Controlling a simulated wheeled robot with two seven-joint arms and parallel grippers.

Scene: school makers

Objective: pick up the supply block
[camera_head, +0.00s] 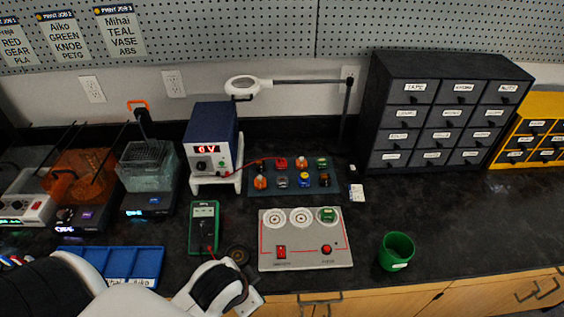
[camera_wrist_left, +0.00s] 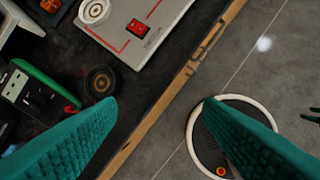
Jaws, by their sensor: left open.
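Several small coloured blocks stand on a dark blue mat (camera_head: 257,190) right of the power supply; their labels are too small to read, so I cannot tell which is the supply block. A green block (camera_head: 327,214) sits on the right pad of the white board (camera_head: 305,252). My left gripper (camera_wrist_left: 158,105) is open and empty above the counter's front edge, nearer me than the board. In the head view its fingers are hidden.
The power supply (camera_head: 212,140) reads 6V. A green multimeter (camera_head: 204,228) and a dark round disc (camera_head: 237,253) lie left of the board. A green cup (camera_head: 396,251) stands right of it. A magnifier lamp (camera_head: 247,87) reaches over the back.

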